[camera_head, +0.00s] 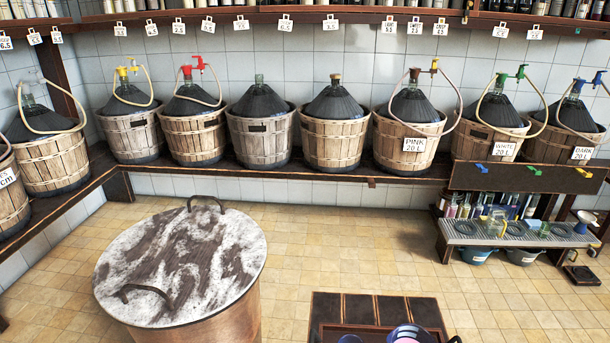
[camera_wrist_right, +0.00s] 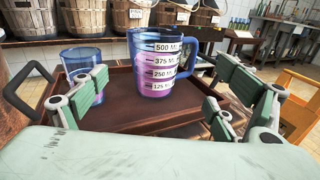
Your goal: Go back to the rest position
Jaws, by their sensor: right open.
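My right gripper (camera_wrist_right: 160,96) is open in the right wrist view, its green-padded fingers spread wide at left and right. Beyond the gap stands a blue clear measuring jug (camera_wrist_right: 160,55) with white marks and pink-purple liquid, upright on a dark brown tray (camera_wrist_right: 125,120). No finger is seen shut on it. A blue clear cup (camera_wrist_right: 82,58) stands left of the jug, partly behind the left finger. In the head view, the tray (camera_head: 375,328) is cut by the bottom edge, with the jug's top (camera_head: 410,334) showing. My left gripper is in neither view.
A large round vat with a mottled lid (camera_head: 180,265) stands left of the tray. Basketed demijohns (camera_head: 335,125) line the wall shelf. A bench with a metal drip tray (camera_head: 515,232) is at the right. The tiled floor (camera_head: 340,245) between is clear.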

